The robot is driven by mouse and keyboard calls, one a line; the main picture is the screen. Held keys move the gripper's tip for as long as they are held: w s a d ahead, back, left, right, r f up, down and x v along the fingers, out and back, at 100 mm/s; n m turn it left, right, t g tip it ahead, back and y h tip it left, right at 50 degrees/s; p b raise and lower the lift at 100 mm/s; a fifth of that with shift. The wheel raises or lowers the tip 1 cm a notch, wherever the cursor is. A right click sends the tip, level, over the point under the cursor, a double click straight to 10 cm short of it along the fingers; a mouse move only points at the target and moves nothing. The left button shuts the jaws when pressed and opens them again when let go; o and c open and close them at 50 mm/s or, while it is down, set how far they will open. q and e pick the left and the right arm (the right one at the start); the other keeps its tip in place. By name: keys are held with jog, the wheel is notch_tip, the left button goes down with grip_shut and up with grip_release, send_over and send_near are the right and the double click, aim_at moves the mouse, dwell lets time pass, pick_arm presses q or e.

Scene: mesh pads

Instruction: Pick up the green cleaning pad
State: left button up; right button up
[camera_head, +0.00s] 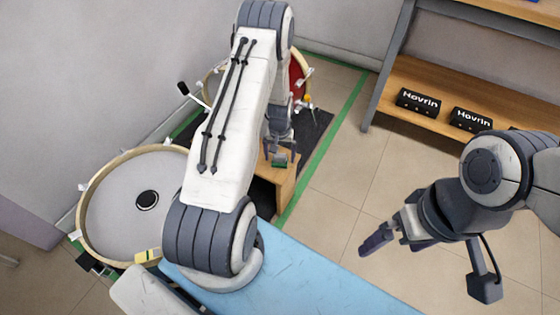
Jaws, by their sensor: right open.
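A small dark and green thing that looks like the green cleaning pad (281,164) is at the top of a wooden stand (283,187). My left gripper (280,150) is right at it, reaching down from the far end of my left arm. I cannot tell whether its fingers are around the pad or just above it, and part of the pad is hidden by them. My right gripper (377,243) is open and empty over the tiled floor at the right, well apart from the pad.
A large drum (112,215) lies at the left, and another drum with a red side (297,75) stands behind my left arm. A blue surface (310,280) is in front. The floor between is clear.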

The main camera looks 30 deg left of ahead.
pick_arm(q)
jog(key=c, duration=1.4)
jog(key=shift+r, duration=0.1)
